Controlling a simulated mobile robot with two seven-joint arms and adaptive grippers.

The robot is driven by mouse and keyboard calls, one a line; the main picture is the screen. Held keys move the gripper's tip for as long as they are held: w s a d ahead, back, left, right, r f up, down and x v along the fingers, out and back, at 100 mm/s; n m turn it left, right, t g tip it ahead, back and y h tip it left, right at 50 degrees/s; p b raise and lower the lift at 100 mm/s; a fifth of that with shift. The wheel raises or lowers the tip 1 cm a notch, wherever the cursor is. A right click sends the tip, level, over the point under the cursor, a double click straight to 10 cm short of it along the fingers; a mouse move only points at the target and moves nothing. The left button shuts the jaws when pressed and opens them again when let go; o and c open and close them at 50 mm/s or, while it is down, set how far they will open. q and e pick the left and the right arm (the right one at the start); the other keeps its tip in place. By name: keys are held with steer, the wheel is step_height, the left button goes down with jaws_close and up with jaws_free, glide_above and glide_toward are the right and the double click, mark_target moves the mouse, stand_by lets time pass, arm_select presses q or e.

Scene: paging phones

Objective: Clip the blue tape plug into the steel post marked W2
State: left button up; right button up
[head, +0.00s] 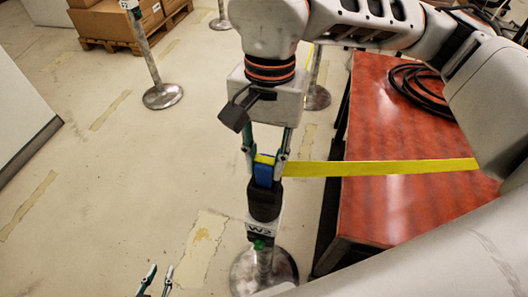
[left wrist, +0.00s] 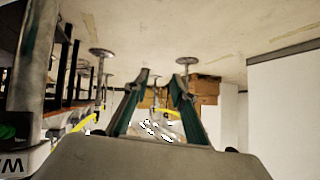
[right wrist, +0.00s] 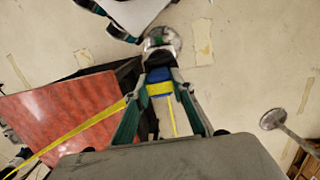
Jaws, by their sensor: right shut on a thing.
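The blue tape plug (head: 264,172) is between the fingers of my right gripper (head: 265,158), which is shut on it. Yellow tape (head: 380,168) runs from the plug to the right. The plug is directly above the black head (head: 264,203) of the steel post marked W2 (head: 258,228); I cannot tell how deep it sits. The right wrist view shows the plug (right wrist: 160,75) in line with the black head (right wrist: 158,58). My left gripper (head: 158,277) is open and empty, low and left of the post. Its open fingers also show in the left wrist view (left wrist: 164,72).
A red-topped table (head: 400,140) stands right of the post, with a coiled black cable (head: 415,85) on it. Another steel post (head: 152,65) stands at the back left, near boxes (head: 115,18) on a pallet. The floor to the left is clear.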

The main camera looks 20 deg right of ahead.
steer(key=shift+f, duration=0.5)
arm_select(q)
steer(key=shift+w+a+r, duration=0.1)
steer(key=shift+w+a, duration=0.1)
steer(key=shift+w, duration=0.2)
steer(key=shift+s+f+b, duration=0.25)
steer(key=shift+f+b, duration=0.15)
steer(key=shift+f, duration=0.05)
stand_by(0.5)
steer(key=shift+s+f+b, duration=0.25)
steer(key=shift+f+b, duration=0.1)
steer(key=shift+f, duration=0.2)
arm_select(e)
steer(key=shift+f, duration=0.65)
steer(key=o, duration=0.8)
steer(key=shift+o, duration=0.2)
